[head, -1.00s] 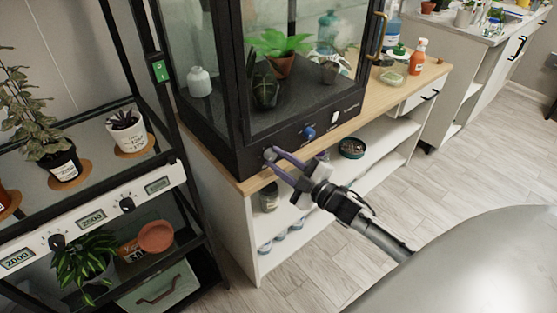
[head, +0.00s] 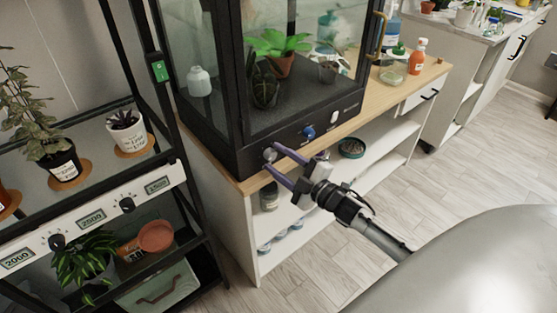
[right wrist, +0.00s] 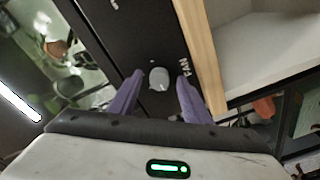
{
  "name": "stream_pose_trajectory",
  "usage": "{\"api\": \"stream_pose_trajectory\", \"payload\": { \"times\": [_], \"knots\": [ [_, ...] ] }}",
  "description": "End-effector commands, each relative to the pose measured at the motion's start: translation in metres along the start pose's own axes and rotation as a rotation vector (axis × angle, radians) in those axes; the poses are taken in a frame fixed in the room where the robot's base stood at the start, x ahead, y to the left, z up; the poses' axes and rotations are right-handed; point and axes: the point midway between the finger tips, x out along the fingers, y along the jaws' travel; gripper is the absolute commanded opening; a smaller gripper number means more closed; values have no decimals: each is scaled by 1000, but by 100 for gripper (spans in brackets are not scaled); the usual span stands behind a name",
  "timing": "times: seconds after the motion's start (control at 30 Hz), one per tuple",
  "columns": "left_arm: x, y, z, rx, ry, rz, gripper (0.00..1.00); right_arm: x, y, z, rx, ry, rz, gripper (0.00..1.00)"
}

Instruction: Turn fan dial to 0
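The fan dial (head: 270,154) is a small pale grey knob at the left end of the black front panel of the glass plant cabinet (head: 240,158). In the right wrist view the dial (right wrist: 159,78) sits beside the white word FAN. My right gripper (head: 272,158) is open, its two purple fingers pointing at the panel on either side of the dial. In the right wrist view there is a gap between the dial and each finger of the gripper (right wrist: 160,80). My left gripper is not in view.
A blue knob (head: 309,132) and a white switch (head: 334,118) are farther right on the same panel. The cabinet stands on a wood-topped shelf unit (head: 400,100). A black plant rack (head: 95,220) with dials and number displays is at the left.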

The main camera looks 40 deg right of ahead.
Motion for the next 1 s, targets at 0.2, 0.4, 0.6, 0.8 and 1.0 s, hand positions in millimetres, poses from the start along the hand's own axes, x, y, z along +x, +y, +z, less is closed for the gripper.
{"api": "stream_pose_trajectory", "payload": {
  "times": [0.2,0.4,0.6,0.8,1.0],
  "knots": [
    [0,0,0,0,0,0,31,-1,0,0,1,0,1,44],
    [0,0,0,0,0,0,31,-21,-1,0,1,-1,-2,44],
    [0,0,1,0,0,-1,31,-61,-2,1,1,-2,-3,44],
    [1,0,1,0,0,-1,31,-92,-1,0,1,-1,-1,44],
    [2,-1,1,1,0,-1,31,-103,0,0,0,0,1,44]
  ]
}}
